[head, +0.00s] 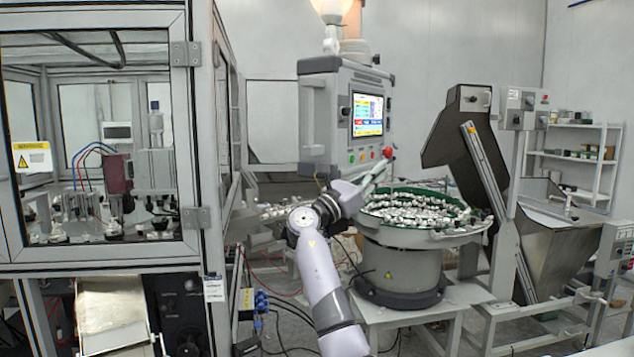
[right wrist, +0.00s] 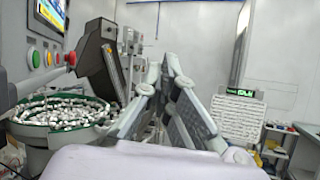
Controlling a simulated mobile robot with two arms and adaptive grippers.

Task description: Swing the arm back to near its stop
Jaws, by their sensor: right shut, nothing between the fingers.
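A grey control box (head: 335,110) with a lit screen (head: 367,114) stands at the centre of the head view, on a post or arm whose joint is partly hidden. The box's edge and screen also show at the upper left of the right wrist view (right wrist: 17,55). A red knob (head: 387,152) sticks out at its lower right; it also shows in the right wrist view (right wrist: 71,58). My right gripper (head: 381,168) is shut and empty, just below the knob in the picture; I cannot tell if they touch. Its fingers fill the middle of the right wrist view (right wrist: 167,62). A stop is not clearly visible.
A round bowl feeder (head: 415,238) full of small white parts stands close behind and right of my right gripper. A dark hopper (head: 455,135) stands further right. A glazed machine cabinet (head: 195,120) fills the left. White shelves (head: 605,165) stand far right.

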